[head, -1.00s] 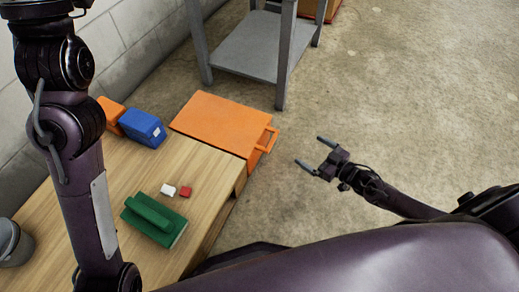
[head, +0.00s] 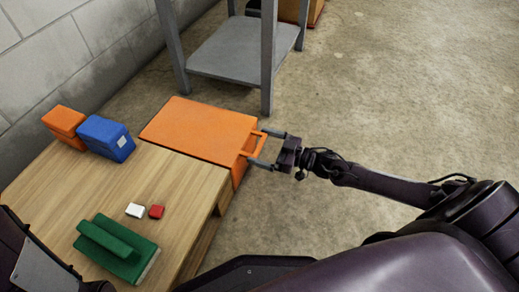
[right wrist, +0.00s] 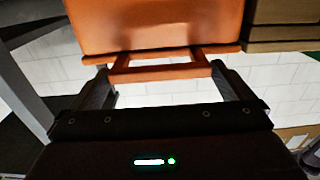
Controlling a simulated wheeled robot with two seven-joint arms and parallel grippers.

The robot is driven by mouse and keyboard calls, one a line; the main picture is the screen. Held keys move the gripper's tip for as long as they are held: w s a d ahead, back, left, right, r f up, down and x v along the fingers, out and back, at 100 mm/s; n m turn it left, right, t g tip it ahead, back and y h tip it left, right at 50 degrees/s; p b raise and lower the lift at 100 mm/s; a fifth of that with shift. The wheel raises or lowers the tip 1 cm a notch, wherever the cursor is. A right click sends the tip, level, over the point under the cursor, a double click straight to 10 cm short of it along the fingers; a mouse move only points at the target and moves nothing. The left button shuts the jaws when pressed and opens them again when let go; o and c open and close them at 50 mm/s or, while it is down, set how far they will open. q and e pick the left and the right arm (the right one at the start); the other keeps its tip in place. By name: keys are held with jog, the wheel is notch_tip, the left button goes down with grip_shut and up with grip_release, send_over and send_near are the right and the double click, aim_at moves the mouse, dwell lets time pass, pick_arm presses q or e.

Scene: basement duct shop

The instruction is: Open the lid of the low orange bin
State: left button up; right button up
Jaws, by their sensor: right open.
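The low orange bin (head: 205,128) stands on the floor beyond the wooden bench, its flat lid down. Its orange handle (head: 247,153) sticks out on the right side. My right gripper (head: 262,148) is open at the handle, one finger towards each end of it. In the right wrist view, the bin (right wrist: 155,22) fills the top and the handle bar (right wrist: 160,72) spans the gap between the fingers of my right gripper (right wrist: 162,85). I cannot tell whether the fingers touch it. My left gripper is out of view.
The wooden bench (head: 180,180) holds a green block with a grip (head: 115,248), a white piece (head: 135,210), a red piece (head: 157,212), a blue box (head: 106,138) and an orange box (head: 65,125). A grey metal table (head: 232,50) stands behind the bin. Floor at right is clear.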

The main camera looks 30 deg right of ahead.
jog(key=shift+w+a, duration=0.45)
jog(key=shift+w, duration=0.05)
